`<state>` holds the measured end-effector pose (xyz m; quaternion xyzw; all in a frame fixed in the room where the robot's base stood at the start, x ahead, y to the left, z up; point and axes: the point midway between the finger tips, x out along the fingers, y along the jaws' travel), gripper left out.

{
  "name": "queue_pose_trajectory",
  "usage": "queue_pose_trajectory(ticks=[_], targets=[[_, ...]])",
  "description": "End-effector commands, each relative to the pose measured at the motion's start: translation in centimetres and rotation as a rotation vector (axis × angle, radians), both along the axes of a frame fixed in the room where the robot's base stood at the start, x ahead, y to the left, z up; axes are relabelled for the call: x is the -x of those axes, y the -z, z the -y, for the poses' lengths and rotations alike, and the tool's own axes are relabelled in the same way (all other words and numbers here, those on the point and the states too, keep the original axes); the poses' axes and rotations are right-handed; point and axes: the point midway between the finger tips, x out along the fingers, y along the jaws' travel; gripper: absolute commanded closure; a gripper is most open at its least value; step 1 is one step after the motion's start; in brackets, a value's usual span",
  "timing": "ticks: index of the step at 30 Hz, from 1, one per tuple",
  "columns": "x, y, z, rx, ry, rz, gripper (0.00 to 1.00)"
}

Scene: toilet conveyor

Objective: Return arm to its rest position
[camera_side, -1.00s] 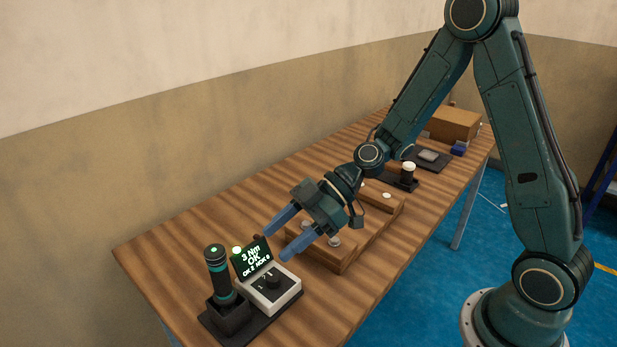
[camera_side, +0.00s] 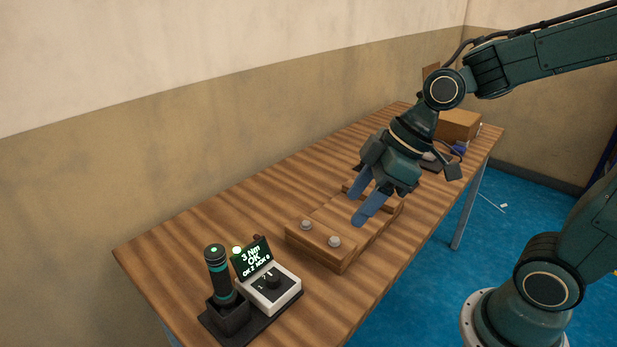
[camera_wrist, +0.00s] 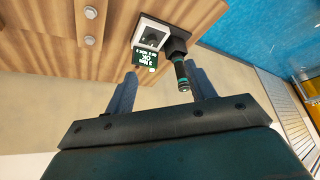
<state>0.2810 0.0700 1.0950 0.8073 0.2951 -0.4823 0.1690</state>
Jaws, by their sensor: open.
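My gripper (camera_side: 360,204) is open and empty in the side view, raised above the wooden block fixture (camera_side: 318,246) on the table. Its two blue fingers point down and to the left, apart from each other. In the wrist view the fingers of my gripper (camera_wrist: 163,84) are spread with nothing between them. The arm bends back from the gripper toward the upper right.
A dark cylindrical tool (camera_side: 217,275) stands upright in its holder at the table's near left end. Beside it a white controller (camera_side: 272,289) shows "3 Nm OK". Two bolt heads (camera_side: 335,241) show on the fixture. A brown box (camera_side: 459,125) sits at the far end.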

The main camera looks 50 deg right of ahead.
Motion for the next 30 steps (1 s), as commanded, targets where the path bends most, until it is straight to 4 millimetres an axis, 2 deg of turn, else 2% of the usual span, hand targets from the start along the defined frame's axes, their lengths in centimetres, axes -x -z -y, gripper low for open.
queue_pose_trajectory(ticks=[9,18,24,30], targets=[[4.5,-2.9,3.4,0.052,0.306,-0.006,0.45],[8.7,-4.6,6.1,0.032,0.591,-0.001,0.45],[10.1,-4.9,6.9,0.015,0.683,-0.001,0.45],[10.2,-4.9,7.0,0.013,0.697,-0.003,0.45]])
